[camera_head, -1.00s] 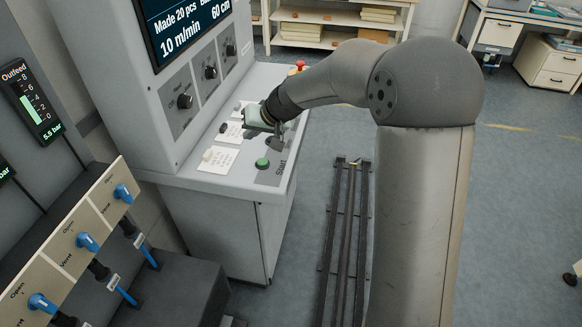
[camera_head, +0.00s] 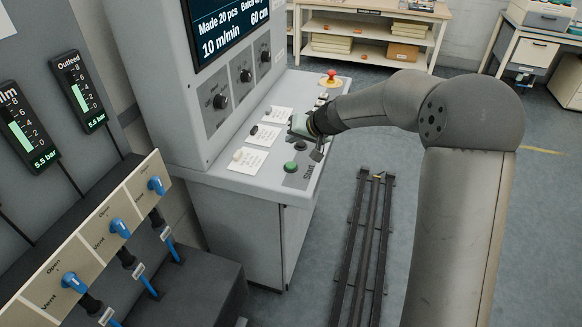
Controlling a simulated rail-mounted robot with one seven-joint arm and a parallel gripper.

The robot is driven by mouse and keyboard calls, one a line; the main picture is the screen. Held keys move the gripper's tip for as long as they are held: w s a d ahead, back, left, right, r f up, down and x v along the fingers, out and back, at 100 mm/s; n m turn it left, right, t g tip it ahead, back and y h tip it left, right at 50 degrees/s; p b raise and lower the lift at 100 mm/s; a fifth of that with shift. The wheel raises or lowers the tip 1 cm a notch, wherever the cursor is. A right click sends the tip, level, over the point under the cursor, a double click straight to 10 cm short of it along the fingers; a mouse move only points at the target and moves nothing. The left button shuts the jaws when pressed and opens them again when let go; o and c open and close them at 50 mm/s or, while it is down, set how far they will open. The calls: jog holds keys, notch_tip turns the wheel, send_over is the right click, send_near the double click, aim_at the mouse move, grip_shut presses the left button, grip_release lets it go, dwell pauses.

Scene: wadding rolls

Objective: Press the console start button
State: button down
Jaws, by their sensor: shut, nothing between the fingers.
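The green start button (camera_head: 290,166) sits on a grey plate marked "Start" near the front right corner of the console's sloped panel (camera_head: 235,177). My gripper (camera_head: 317,154) is above the panel, to the right of and a little beyond the button in the picture. It is shut and empty. A gap shows between it and the green button. The wrist hides part of the panel behind it, and the fingers are small and partly hard to make out.
A red mushroom button (camera_head: 331,76) stands at the panel's far end. White labelled cards with small switches lie left of my gripper. Black knobs (camera_head: 220,101) line the upright face. Blue-handled valves (camera_head: 119,228) are at lower left. Dark floor rails (camera_head: 366,245) run right of the console.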

jog(key=b, duration=0.4)
send_over(294, 167)
notch_tip(294, 167, down, 6)
jog(key=shift+w+r, duration=0.15)
jog(key=shift+f+b, duration=0.45)
jog(key=shift+f, duration=0.15)
dwell(1.2)
jog(key=shift+f+b, duration=0.3)
jog(key=shift+b, duration=0.45)
jog(key=shift+f+b, duration=0.4)
jog(key=shift+b, duration=0.2)
dwell(0.4)
jog(key=shift+r, duration=0.15)
jog(key=shift+r+p, duration=0.35)
jog(key=shift+r, duration=0.35)
